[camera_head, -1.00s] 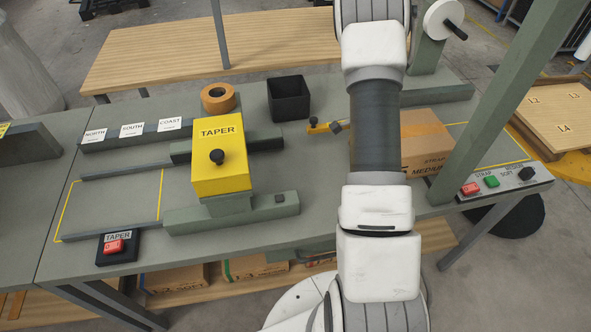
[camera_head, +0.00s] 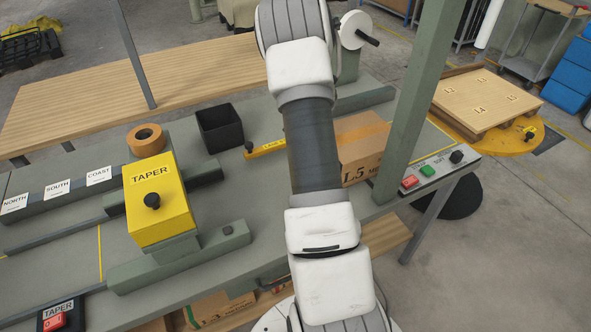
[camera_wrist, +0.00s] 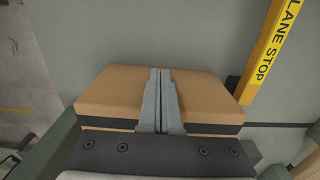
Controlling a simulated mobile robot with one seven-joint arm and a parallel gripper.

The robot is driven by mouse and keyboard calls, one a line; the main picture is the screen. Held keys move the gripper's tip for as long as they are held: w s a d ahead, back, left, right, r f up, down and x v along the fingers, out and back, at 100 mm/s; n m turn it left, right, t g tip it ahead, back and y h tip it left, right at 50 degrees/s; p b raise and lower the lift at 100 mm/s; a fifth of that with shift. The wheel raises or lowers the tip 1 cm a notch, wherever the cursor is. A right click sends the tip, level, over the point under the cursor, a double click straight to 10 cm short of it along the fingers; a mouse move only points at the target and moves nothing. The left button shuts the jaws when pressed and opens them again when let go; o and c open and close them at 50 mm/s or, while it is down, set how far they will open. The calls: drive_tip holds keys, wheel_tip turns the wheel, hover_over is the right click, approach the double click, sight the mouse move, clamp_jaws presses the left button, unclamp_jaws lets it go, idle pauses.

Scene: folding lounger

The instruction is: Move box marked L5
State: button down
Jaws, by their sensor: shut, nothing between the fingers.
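The cardboard box marked L5 (camera_head: 366,158) sits on the grey-green bench, behind my arm in the head view. Its left part is hidden by my arm, and the L5 print shows low on its near face. In the wrist view a brown box (camera_wrist: 108,92) with a dark band lies below my gripper (camera_wrist: 160,72). The two fingers are shut together with nothing between them, over the middle of the box. I cannot tell whether they touch it. My gripper is hidden in the head view.
A yellow lane stop (camera_wrist: 271,50) lies beside the box. The green post (camera_head: 415,105) and the button panel (camera_head: 428,172) stand to its right. The yellow taper (camera_head: 158,205), black bin (camera_head: 220,130) and tape roll (camera_head: 147,139) are to the left. A pallet (camera_head: 485,98) stands at right.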

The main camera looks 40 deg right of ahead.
wheel_tip(320, 180, up, 14)
drive_tip(key=a+r+n+t, duration=0.1)
drive_tip(key=a+r+n, duration=0.3)
drive_tip(key=a+r, duration=0.4)
drive_tip(key=s+a+r+n+t, duration=0.2)
drive_tip(key=s+a+r+n, duration=0.25)
drive_tip(key=a, duration=0.55)
drive_tip(key=s+a+r+n+t, duration=0.1)
drive_tip(key=s+a+r+n, duration=0.4)
drive_tip(key=a, duration=0.4)
drive_tip(key=s+a+f+n+t, duration=0.1)
drive_tip(key=s+a+f+n, duration=0.1)
drive_tip(key=s+a+n, duration=0.3)
drive_tip(key=s+n, duration=0.2)
drive_tip(key=s, duration=0.1)
drive_tip(key=shift+s+a+t+p, duration=0.3)
drive_tip(key=shift+s+a+p, duration=0.05)
drive_tip(key=shift+s+a, duration=0.05)
drive_tip(key=shift+d, duration=0.15)
